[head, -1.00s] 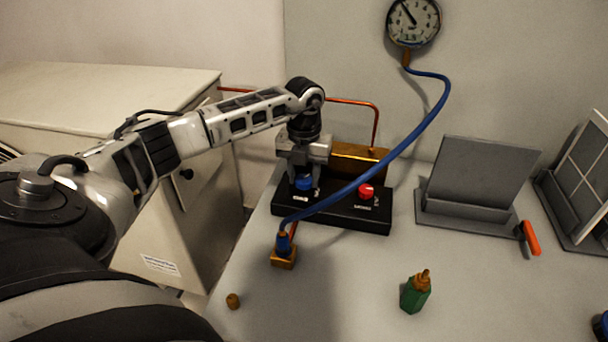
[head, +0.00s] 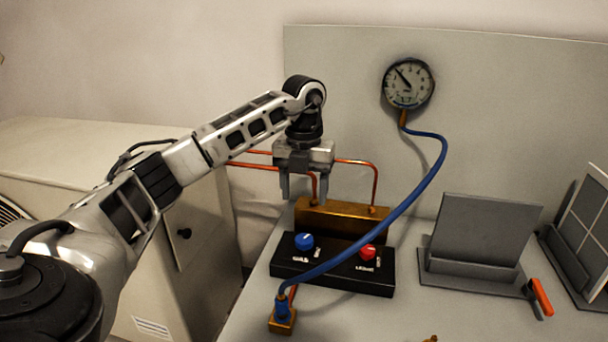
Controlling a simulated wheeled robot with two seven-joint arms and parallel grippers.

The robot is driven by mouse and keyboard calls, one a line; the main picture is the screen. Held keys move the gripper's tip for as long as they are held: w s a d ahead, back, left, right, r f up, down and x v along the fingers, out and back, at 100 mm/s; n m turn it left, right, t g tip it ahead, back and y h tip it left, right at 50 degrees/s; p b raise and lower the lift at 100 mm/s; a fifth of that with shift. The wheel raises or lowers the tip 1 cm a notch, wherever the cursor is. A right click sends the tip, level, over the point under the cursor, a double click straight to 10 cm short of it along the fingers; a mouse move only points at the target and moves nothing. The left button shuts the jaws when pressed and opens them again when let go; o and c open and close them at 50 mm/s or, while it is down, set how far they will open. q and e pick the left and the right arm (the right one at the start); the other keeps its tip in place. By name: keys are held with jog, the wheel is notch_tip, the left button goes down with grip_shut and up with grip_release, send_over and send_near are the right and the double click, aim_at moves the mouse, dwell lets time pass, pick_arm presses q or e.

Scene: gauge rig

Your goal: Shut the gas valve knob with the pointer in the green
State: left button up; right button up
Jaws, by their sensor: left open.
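A blue knob (head: 304,241) and a red knob (head: 367,252) sit on a black valve block (head: 333,271). The round pressure gauge (head: 408,84) hangs on the back panel. Its dark pointer points up and to the left; I cannot make out a green zone under it. My right gripper is not in view.
A blue hose (head: 428,184) runs from the gauge across the block's front to a brass fitting (head: 282,322). A brass block (head: 341,217) with copper pipes stands behind the knobs. A grey stand (head: 474,240) and an orange-handled tool (head: 541,297) are at right.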

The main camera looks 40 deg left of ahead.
pick_arm(q)
jog(key=shift+r, duration=2.1)
